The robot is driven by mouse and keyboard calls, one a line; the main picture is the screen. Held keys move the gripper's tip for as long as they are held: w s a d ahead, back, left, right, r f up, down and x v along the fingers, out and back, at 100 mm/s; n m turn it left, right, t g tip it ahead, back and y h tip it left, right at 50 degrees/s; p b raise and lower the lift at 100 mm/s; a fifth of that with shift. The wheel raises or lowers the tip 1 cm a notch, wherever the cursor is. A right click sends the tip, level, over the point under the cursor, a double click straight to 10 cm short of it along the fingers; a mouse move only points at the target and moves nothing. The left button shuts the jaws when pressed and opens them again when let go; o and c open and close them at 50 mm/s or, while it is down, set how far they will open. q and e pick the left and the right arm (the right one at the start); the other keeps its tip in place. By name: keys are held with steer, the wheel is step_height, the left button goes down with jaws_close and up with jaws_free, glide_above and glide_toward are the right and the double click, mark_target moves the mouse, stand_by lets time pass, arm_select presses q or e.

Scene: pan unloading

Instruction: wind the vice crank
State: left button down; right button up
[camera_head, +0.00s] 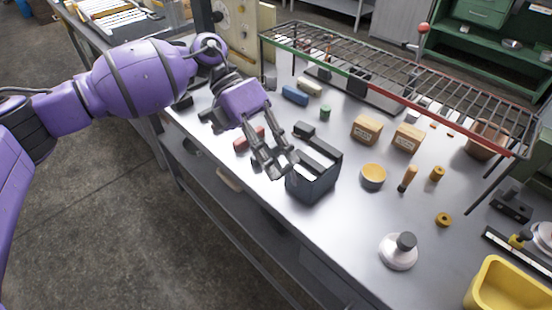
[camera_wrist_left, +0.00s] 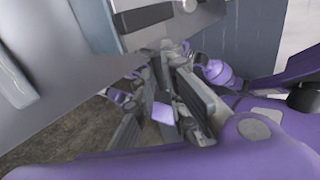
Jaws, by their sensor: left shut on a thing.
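The dark grey vice (camera_head: 318,181) stands near the front edge of the steel bench in the head view, its two upper jaw blocks apart with a gap between them. My left gripper (camera_head: 277,168) is at the vice's left end, its fingers angled down and closed on the vice crank. The crank itself is mostly hidden by the fingers, so its angle cannot be told. In the left wrist view the gripper's grey fingers (camera_wrist_left: 178,98) show close up, with the crank not clearly visible. My right gripper is in neither view.
A red block (camera_head: 248,139) lies behind my left gripper. Wooden blocks (camera_head: 367,129), a round wooden piece (camera_head: 373,176) and a white-based knob (camera_head: 398,254) stand right of the vice. A wire rack (camera_head: 400,82) spans the back. A yellow bin (camera_head: 510,285) sits front right.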

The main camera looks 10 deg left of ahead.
arm_select(q)
steer(key=shift+f, duration=0.15)
steer(key=c, duration=1.8)
jaws_free()
steer(key=shift+c, duration=0.2)
steer(key=v, duration=1.2)
